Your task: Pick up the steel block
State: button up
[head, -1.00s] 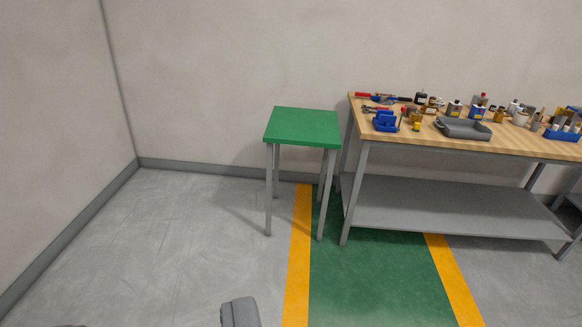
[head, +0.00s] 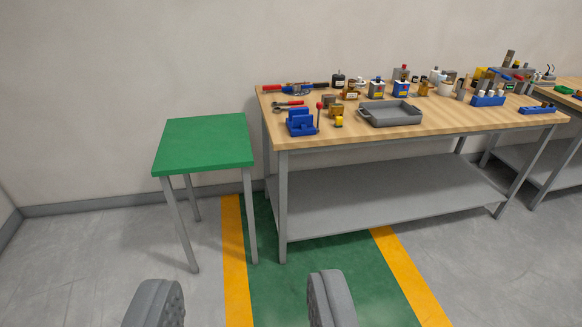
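My gripper (head: 243,300) shows as two grey padded fingers at the bottom of the head view. They are wide apart, with only floor visible between them. The gripper is in front of the workbench (head: 440,125) and the green-topped stool, well short of both. Many small items stand on the wooden bench top. I cannot tell for sure which one is the steel block. A small grey upright piece (head: 462,90) stands right of the white cup, but it is too small to identify.
A green-topped stool (head: 205,143) stands left of the bench, its top bare. The bench holds a blue vise (head: 301,122), a grey tray (head: 390,113), bottles and tools. A grey lower shelf (head: 390,190) is empty. Another bench (head: 560,105) stands at right. The floor ahead is clear.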

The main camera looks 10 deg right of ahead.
aim_at(329, 97)
jog(key=z, duration=0.4)
jog(key=i, duration=2.75)
jog(key=u, duration=0.45)
jog(key=i, duration=1.05)
jog(key=u, duration=0.3)
